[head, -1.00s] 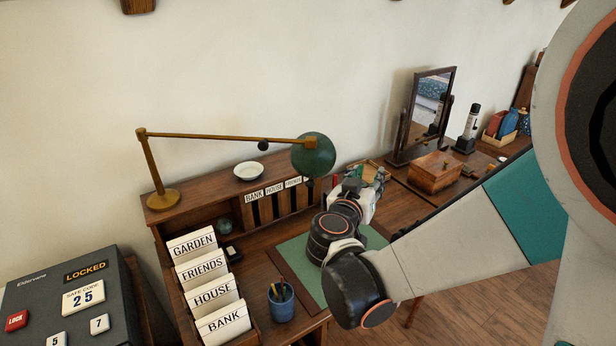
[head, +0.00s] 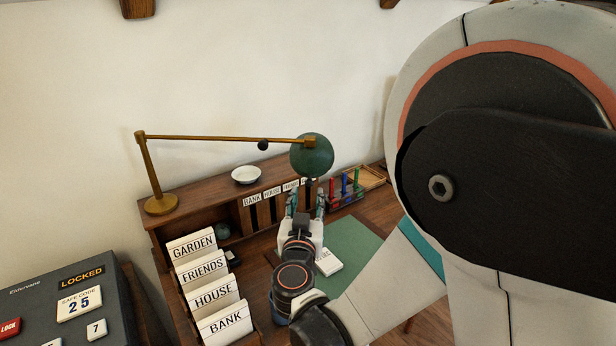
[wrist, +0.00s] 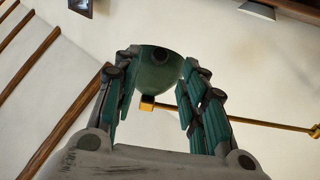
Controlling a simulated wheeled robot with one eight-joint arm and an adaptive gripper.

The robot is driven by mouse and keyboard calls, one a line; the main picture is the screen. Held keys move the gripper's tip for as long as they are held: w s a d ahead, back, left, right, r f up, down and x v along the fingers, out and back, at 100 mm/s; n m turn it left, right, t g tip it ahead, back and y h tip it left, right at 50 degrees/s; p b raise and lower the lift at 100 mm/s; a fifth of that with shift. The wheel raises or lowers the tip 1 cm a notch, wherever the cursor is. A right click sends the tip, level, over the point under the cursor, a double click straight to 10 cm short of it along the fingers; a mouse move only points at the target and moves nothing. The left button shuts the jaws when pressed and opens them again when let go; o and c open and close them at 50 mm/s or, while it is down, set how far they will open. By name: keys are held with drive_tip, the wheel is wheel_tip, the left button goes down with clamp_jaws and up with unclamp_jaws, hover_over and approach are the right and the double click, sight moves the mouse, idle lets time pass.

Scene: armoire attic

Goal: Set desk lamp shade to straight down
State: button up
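The desk lamp has a brass base (head: 161,204), an upright post and a long, nearly level brass arm (head: 220,138). Its green shade (head: 311,155) hangs at the arm's right end, above the desk organizer. I cannot tell the shade's exact tilt. I see no contact.
The wooden organizer (head: 190,216) holds a white dish (head: 247,174) on top. Letter cards (head: 212,295) stand at its front left. Coloured tubes (head: 344,184) and a wooden tray (head: 370,178) are at right. A grey safe box (head: 60,310) is at lower left. My arm hides the right side.

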sight(311, 157)
drive_tip(key=w+b, duration=0.1)
drive_tip(key=w, duration=0.5)
drive_tip(key=shift+w+d, duration=0.15)
drive_tip(key=shift+d, duration=0.15)
clamp_jaws()
